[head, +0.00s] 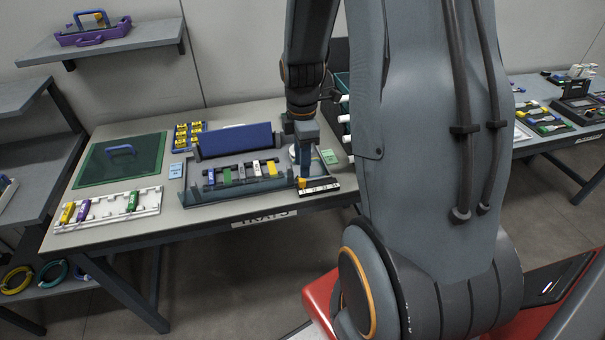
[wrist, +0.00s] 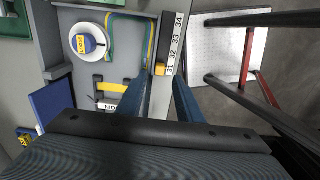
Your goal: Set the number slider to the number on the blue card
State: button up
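The number slider is a white strip (head: 319,187) with black numbers at the tray's right front corner. The wrist view shows its numbers 31, 32, 33 and 34 (wrist: 175,45). Its orange knob (wrist: 160,69) sits beside the 31 end; it also shows in the head view (head: 302,183). The light blue card (head: 177,170) lies on the table left of the tray; its print is too small to read. My gripper (wrist: 162,80) points down over the knob end, its two blue fingers apart with a gap between them. I cannot tell whether either finger touches the knob.
The grey tray (head: 222,195) holds several coloured pieces and a white round spool (wrist: 88,42). A blue panel (head: 235,140) stands behind it. A green card (head: 329,156) lies to the right.

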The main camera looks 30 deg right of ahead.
aim_at(302, 183)
jog(key=shift+f+p, duration=0.4)
jog(key=shift+f, duration=2.15)
grip_shut()
